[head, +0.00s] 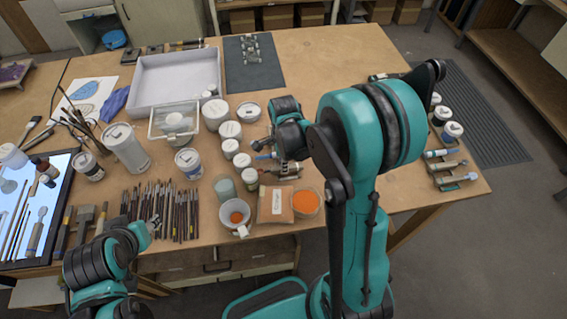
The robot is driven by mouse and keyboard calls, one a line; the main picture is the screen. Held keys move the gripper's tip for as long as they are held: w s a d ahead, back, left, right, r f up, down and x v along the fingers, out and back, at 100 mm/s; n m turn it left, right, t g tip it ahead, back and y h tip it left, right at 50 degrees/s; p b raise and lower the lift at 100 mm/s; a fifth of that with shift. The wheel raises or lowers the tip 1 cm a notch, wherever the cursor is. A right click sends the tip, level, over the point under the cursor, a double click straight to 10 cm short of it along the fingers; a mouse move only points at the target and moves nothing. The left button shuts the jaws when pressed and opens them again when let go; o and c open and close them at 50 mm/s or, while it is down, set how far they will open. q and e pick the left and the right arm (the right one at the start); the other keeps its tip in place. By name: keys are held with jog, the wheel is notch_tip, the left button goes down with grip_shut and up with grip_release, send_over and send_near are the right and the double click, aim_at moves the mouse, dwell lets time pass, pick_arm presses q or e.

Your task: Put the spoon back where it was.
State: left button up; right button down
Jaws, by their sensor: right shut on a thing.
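My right gripper (266,143) is over the middle of the table, left of my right arm's bend and above the white-lidded jars. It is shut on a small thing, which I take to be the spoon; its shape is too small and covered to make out. A white cup (228,221) with orange powder inside stands near the front edge. An orange bowl of powder (306,201) stands right of it, beside a brown paper packet (275,206). My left gripper (146,232) is at the front left, near the brushes; its fingers are too small to judge.
Several lidded jars (230,130) crowd the middle. A row of brushes (165,212) lies front left, beside a lit panel (30,200). A white tray (176,80) and a dark mat (253,75) lie at the back. The back right of the table (330,55) is clear.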

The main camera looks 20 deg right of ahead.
jog(key=shift+f, duration=0.2)
jog(key=c, duration=1.3)
grip_release()
jog(key=shift+c, duration=0.2)
notch_tip(320, 180, up, 12)
jog(key=s+a+f+n+t+b, duration=0.1)
jog(key=s+f+n+t+b, duration=0.1)
jog(key=n, duration=0.4)
jog(key=s+a+f+n+t+b, duration=0.2)
jog(key=s+f+n+b, duration=0.1)
jog(key=s+n+b, duration=0.2)
jog(key=s+a+f+n+t+b, duration=0.1)
jog(key=s+n+b, duration=0.3)
jog(key=n, duration=0.5)
jog(key=shift+s+a+f+t+b, duration=0.15)
jog(key=shift+a+f+t+b, duration=0.25)
jog(key=shift+f+t, duration=0.45)
jog(key=shift+s+a+f+n+t, duration=0.15)
jog(key=shift+n+t, duration=0.1)
jog(key=shift+n, duration=0.25)
